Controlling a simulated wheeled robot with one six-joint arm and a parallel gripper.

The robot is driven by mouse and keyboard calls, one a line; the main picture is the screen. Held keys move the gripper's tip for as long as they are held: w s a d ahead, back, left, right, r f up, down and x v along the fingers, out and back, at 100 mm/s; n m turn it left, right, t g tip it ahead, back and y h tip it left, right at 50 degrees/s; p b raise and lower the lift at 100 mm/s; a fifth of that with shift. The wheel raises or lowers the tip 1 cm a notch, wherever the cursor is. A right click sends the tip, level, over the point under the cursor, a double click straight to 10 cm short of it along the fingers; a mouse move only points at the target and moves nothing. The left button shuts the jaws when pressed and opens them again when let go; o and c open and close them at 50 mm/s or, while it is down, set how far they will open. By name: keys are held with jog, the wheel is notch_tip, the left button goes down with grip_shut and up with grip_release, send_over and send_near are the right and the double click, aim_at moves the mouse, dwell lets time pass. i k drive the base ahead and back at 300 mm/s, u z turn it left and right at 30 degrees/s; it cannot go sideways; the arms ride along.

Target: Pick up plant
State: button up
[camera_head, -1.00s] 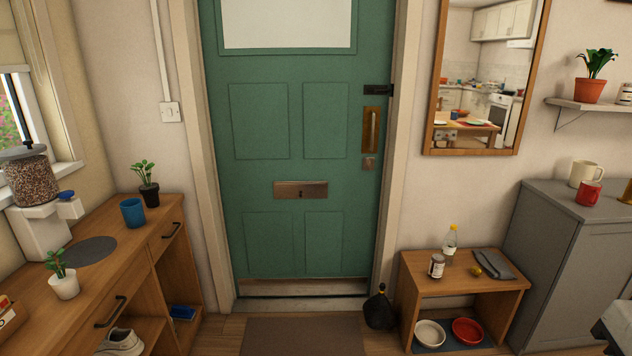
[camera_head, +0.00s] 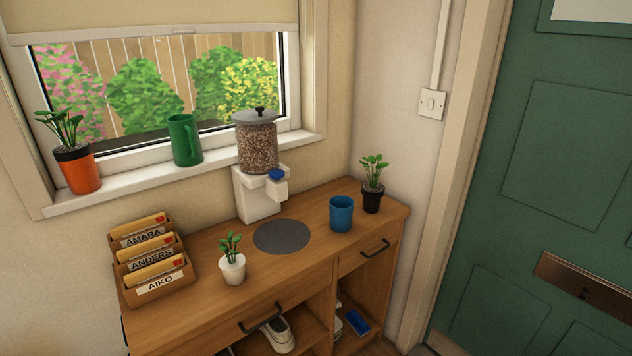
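Three potted plants show in the head view. A small plant in a white pot (camera_head: 232,267) stands upright near the front edge of the wooden cabinet. A plant in a black pot (camera_head: 372,196) stands at the cabinet's far right corner, just right of the blue cup. A plant in an orange pot with a dark rim (camera_head: 84,170) stands on the left of the windowsill. My gripper is not in view.
The wooden cabinet top (camera_head: 216,294) also holds a letter rack (camera_head: 155,287), a dispenser (camera_head: 258,160), a grey round mat (camera_head: 282,237) and a blue cup (camera_head: 341,214). A green door (camera_head: 540,190) is at right.

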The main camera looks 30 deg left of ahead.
aim_at(373, 192)
jog(key=u, duration=0.65)
jog(key=i, duration=1.35)
jog(key=u, duration=0.55)
